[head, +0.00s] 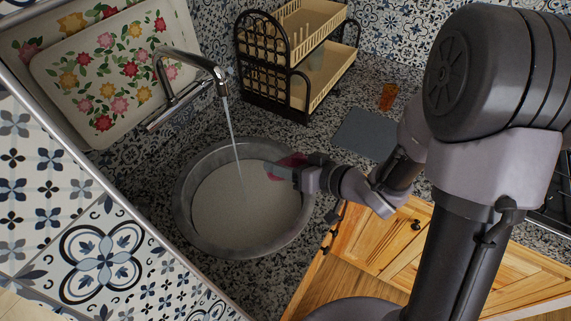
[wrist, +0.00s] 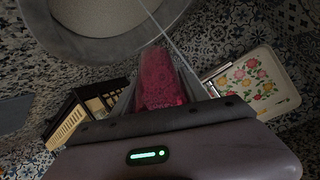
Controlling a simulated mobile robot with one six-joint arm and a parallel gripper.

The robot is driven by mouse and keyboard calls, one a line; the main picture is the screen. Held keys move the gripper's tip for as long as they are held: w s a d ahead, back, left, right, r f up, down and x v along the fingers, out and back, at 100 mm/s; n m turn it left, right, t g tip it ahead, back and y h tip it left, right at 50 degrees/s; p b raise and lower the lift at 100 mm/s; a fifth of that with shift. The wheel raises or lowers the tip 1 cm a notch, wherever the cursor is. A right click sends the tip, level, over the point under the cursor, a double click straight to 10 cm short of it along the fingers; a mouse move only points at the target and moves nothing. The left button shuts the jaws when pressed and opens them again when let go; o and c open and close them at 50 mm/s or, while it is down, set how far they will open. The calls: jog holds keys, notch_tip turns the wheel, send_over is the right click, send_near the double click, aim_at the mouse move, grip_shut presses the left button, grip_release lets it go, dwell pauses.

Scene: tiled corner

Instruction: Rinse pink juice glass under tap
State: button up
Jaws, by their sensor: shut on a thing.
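A pink juice glass (wrist: 161,80) is held between the fingers of my gripper (wrist: 155,95) in the wrist view. In the head view the glass (head: 289,163) shows as a dark pink shape, mostly hidden by my gripper (head: 285,173), at the right rim of the round sink basin (head: 185,205). The tap (head: 195,65) is running. Its stream (head: 235,140) falls into the basin to the left of the glass, and in the head view the two look apart. Whether any water touches the glass I cannot tell.
A two-tier dish rack (head: 300,75) stands on the granite counter behind the basin. A grey mat (head: 365,133) and an amber glass (head: 388,96) are to the right of it. Floral trays (head: 110,70) lean against the left wall behind the tap.

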jog(key=shift+a+f, duration=0.1)
jog(key=shift+a, duration=0.15)
jog(key=w+a+f+b, duration=0.1)
jog(key=w+a+b, duration=0.2)
jog(key=a, duration=0.9)
jog(key=shift+w+a+f+b, duration=0.2)
jog(key=shift+w+f+b, duration=0.2)
jog(key=shift+w, duration=0.75)
jog(key=shift+w+d, duration=0.1)
jog(key=shift+s+d, duration=0.2)
jog(key=shift+d, duration=0.6)
jog(key=shift+s+d, duration=0.25)
jog(key=shift+d, duration=0.6)
jog(key=shift+s+d, duration=0.2)
jog(key=shift+d, duration=0.6)
jog(key=shift+p, duration=0.3)
